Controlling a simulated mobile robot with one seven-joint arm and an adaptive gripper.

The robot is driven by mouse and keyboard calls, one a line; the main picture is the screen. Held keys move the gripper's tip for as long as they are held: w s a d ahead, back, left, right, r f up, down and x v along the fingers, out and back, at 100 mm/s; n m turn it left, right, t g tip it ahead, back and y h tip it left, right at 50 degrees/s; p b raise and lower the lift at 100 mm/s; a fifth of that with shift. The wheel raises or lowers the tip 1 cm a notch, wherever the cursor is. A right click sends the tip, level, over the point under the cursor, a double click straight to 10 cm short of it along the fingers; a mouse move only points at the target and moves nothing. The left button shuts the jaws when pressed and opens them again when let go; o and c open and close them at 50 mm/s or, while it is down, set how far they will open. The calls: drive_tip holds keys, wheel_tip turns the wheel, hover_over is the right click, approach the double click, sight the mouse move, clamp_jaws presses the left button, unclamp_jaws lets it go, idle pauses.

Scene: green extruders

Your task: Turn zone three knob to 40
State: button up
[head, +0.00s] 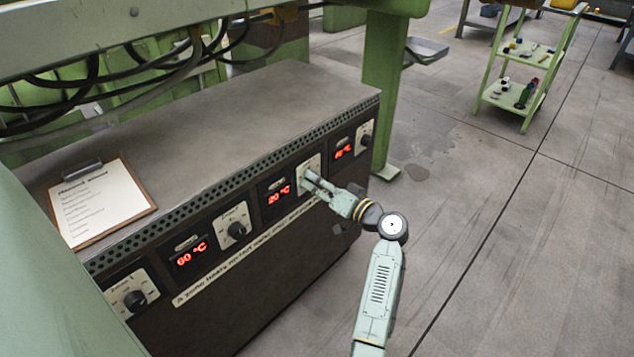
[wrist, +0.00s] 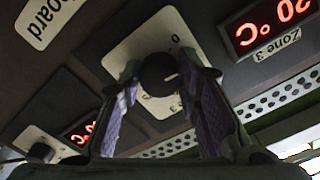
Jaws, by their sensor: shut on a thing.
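The zone three knob (wrist: 158,73) is a round black knob with a pale pointer mark on a whitish dial plate (wrist: 125,50). My gripper (wrist: 167,76) has its two purple-padded fingers on either side of the knob and is shut on it. In the head view my gripper (head: 310,180) reaches the panel front, and its fingers hide the knob there. The zone three display (head: 279,194) glows red and reads 20 °C; it also shows upside down with its "Zone 3" label in the wrist view (wrist: 272,25).
Other knobs sit on the same panel: one at the far left (head: 135,300), one beside the 60 °C display (head: 191,256), one at the right end (head: 366,139). A clipboard (head: 98,203) lies on top. A green post (head: 384,90) stands behind.

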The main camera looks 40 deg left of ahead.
drive_tip(key=shift+m+p, duration=0.65)
drive_tip(key=shift+m, duration=1.55)
drive_tip(key=o, duration=1.1)
drive_tip(key=shift+o, duration=0.2)
drive_tip(key=shift+d, duration=0.1)
drive_tip(key=s+d, duration=0.1)
drive_tip(key=d, duration=1.1)
drive_tip(key=shift+a, duration=0.1)
